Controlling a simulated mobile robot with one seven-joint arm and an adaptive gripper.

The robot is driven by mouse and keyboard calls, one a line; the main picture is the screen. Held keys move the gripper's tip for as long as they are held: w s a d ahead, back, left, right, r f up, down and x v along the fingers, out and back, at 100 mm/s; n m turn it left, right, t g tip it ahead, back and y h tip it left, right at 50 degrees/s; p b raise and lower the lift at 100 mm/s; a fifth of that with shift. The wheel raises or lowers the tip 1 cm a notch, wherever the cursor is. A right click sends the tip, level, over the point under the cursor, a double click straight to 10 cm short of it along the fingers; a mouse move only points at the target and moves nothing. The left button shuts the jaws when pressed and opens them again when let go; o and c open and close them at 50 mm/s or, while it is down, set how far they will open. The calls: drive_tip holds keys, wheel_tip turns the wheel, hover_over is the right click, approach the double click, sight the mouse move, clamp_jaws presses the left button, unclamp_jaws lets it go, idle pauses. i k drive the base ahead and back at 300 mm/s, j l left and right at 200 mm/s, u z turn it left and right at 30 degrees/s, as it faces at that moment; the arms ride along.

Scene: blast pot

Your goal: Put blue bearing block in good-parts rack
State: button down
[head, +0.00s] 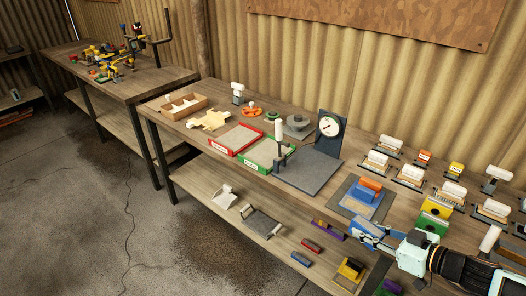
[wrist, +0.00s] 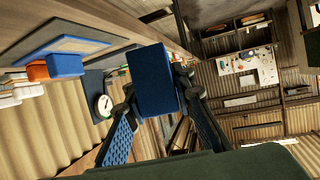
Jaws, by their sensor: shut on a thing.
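My gripper (head: 372,234) is over the front edge of the bench at the lower right of the head view. In the wrist view its two fingers are shut on the sides of a dark blue block (wrist: 153,80). In the head view the held block is hard to tell from the blue finger pads. A green-framed tray (head: 268,153) lies on the bench, up and left of my gripper. A red-framed tray (head: 236,139) lies beside it. Both have labels too small to read, so I cannot tell for sure which is the good-parts rack.
A dial gauge stand (head: 310,168) stands between the green tray and my gripper. A blue fixture with an orange piece (head: 371,184) sits on a grey pad close behind my gripper. Several white-topped holders and yellow blocks crowd the right. The lower shelf (head: 218,178) holds loose parts.

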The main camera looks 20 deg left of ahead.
sight(271, 150)
drive_tip(key=i+j, duration=0.1)
drive_tip(key=j, duration=0.6)
drive_tip(key=j+z, duration=0.1)
drive_tip(key=j, duration=0.6)
drive_tip(key=i, duration=0.05)
